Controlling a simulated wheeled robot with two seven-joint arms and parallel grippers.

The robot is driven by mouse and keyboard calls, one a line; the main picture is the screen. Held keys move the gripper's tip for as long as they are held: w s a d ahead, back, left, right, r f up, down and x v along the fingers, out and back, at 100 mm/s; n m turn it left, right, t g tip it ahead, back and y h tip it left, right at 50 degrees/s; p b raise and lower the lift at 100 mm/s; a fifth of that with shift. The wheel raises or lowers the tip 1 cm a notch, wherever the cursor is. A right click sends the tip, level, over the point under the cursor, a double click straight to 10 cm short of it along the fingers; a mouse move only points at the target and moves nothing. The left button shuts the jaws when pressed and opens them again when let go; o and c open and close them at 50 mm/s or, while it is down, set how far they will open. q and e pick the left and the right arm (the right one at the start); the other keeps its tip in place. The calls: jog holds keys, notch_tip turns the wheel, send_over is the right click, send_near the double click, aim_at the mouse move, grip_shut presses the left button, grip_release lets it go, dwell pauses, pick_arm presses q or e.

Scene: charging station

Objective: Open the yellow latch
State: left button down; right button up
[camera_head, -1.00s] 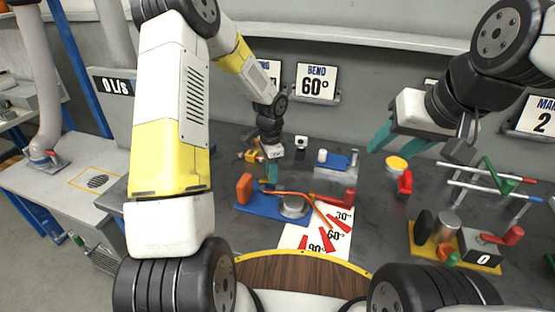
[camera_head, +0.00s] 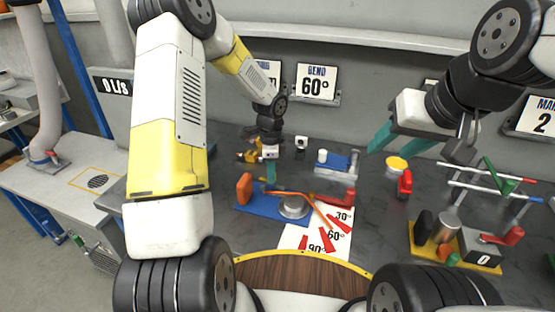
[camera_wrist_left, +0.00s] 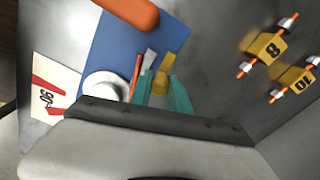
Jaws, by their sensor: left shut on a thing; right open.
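The yellow latch (camera_wrist_left: 165,72) is a small yellow piece between the teal fingers in the left wrist view. It stands at the edge of the blue bending base (camera_wrist_left: 112,42), beside a grey metal piece and an orange rod (camera_wrist_left: 136,72). My left gripper (camera_wrist_left: 163,92) is shut on it. In the head view my left gripper (camera_head: 270,173) reaches down at the far edge of the blue base (camera_head: 268,210), and the latch is too small and covered to make out. My right gripper (camera_head: 398,142) is open and empty, above the table at the right.
An orange block (camera_head: 244,188) and round metal die (camera_head: 293,206) are on the base, near a red-marked angle sheet (camera_head: 318,236). Yellow number tags (camera_wrist_left: 264,46) lie beyond. A second blue fixture (camera_head: 336,160) stands behind; a yellow-based device (camera_head: 430,255) stands right.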

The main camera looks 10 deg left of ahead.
pick_arm(q)
jog(key=c, duration=1.2)
grip_release()
jog(key=shift+r, duration=0.1)
notch_tip(320, 180, up, 8)
jog(key=shift+f, duration=0.2)
jog(key=s+a+r+n+t+h, duration=0.2)
jog(key=s+r+n+t, duration=0.4)
jog(key=s+r+n, duration=0.9)
jog(key=s+r, duration=0.6)
jog(key=s, duration=0.3)
jog(key=shift+s+a+r+n, duration=0.2)
jog(key=shift+s+r+n, duration=0.1)
jog(key=shift+s+n, duration=0.1)
